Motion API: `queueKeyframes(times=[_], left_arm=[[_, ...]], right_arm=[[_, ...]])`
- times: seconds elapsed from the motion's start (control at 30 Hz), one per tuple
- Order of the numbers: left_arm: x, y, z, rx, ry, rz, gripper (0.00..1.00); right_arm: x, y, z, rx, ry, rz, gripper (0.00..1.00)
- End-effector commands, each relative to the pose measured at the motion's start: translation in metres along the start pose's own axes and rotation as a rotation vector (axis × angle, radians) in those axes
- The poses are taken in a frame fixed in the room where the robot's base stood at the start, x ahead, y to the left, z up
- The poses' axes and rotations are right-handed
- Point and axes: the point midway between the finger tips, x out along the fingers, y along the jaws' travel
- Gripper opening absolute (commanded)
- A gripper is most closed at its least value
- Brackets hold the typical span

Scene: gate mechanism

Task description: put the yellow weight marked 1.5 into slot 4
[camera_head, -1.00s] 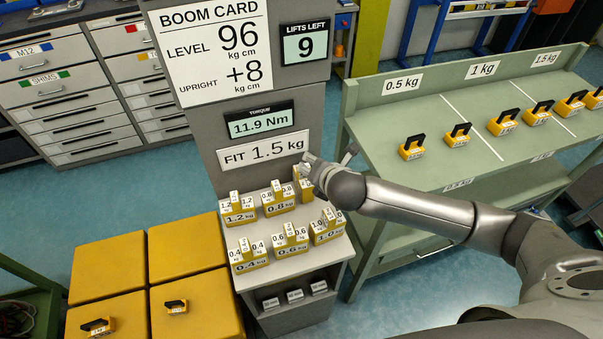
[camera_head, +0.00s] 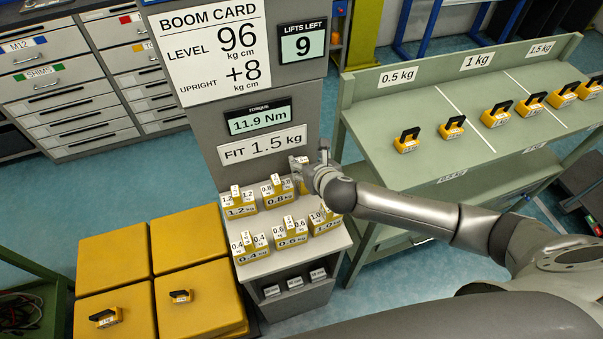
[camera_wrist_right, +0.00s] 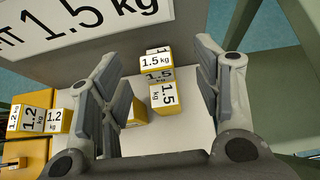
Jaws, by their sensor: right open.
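The yellow weight marked 1.5 (camera_wrist_right: 162,95) shows in the right wrist view, upright on a pale shelf, with white labels on its faces. In the head view only a small part of this weight (camera_head: 301,187) shows at the back right of the shelf; my gripper hides the rest. My right gripper (camera_head: 310,160) is open and empty. In the right wrist view its two fingers (camera_wrist_right: 162,88) appear on either side of the weight, with gaps to both; how deep they reach around it I cannot tell. Slot 4 is not recognisable. My left gripper is out of view.
Weights marked 1.2 (camera_head: 239,204), 0.8 (camera_head: 273,193), 0.4 (camera_head: 250,250), 0.6 (camera_head: 290,236) and 1.0 (camera_head: 323,222) crowd the same shelf. A panel (camera_head: 264,147) reading FIT 1.5 kg rises behind. A green bench (camera_head: 440,165) with handled weights stands right.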

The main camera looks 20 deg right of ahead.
Motion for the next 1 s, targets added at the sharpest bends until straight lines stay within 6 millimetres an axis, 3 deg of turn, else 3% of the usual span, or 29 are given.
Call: queueKeyframes(times=[0.17,0.6,0.93,1.0], left_arm=[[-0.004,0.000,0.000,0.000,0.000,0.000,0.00],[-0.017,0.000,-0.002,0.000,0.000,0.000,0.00],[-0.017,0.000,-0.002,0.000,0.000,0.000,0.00],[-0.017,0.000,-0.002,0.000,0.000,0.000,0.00]], right_arm=[[0.008,0.001,-0.001,0.001,0.000,-0.002,0.59],[0.050,0.006,-0.006,0.002,-0.001,-0.002,0.59],[0.053,0.006,-0.007,0.001,0.000,-0.001,0.59],[0.053,0.006,-0.007,0.001,0.000,-0.001,0.50]])
